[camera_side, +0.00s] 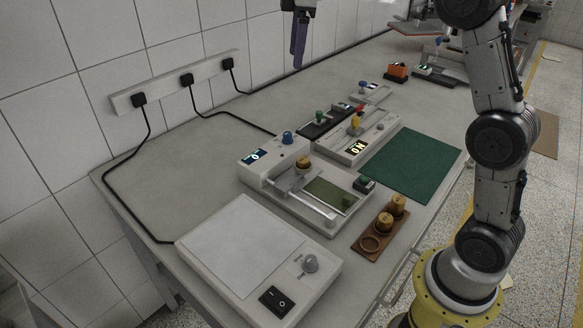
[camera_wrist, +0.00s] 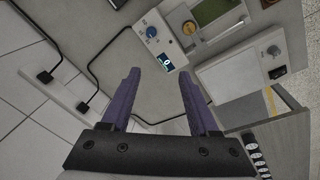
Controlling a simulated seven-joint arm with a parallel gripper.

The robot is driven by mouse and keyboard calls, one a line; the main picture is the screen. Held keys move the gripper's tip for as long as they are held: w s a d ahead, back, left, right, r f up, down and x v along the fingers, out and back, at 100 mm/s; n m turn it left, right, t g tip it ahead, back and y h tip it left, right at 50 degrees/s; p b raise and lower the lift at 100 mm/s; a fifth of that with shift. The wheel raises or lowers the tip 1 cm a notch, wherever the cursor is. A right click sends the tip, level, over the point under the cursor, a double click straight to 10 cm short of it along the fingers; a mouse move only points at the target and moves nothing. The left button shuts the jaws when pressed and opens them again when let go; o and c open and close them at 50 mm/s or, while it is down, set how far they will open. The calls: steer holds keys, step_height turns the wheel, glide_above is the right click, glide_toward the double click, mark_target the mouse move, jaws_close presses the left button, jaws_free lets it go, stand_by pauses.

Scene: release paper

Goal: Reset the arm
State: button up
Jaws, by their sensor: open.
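My gripper (camera_wrist: 157,90) shows in the wrist view with two purple fingers spread apart and nothing between them. In the side view my gripper (camera_side: 298,62) hangs at the top, high above the back of the table near the tiled wall. It touches nothing there. The bench table (camera_side: 140,180) lies below it, with its back left part bare apart from cables. The upper part of my arm is cut off by the top edge of the side view.
A white flat-topped device (camera_side: 235,240) stands at the front. Behind it are a device with a green pad (camera_side: 330,193), a device with a lit display (camera_side: 358,147), a green mat (camera_side: 412,163) and a wooden holder (camera_side: 370,243) with wooden knobs. A power strip (camera_side: 170,85) with black cables is on the wall.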

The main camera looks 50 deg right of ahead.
steer(key=s+a+r+m+t, duration=0.1)
steer(key=s+a, duration=0.1)
steer(key=s, duration=0.8)
steer(key=s+a+r+m+t, duration=0.2)
steer(key=s+a, duration=0.1)
steer(key=s, duration=0.7)
steer(key=s+f+m, duration=0.6)
steer(key=s+f, duration=0.4)
steer(key=f, duration=0.4)
steer(key=shift+s+a+m+t, duration=0.25)
steer(key=shift+a+m+t, duration=0.05)
steer(key=shift+a+t, duration=0.15)
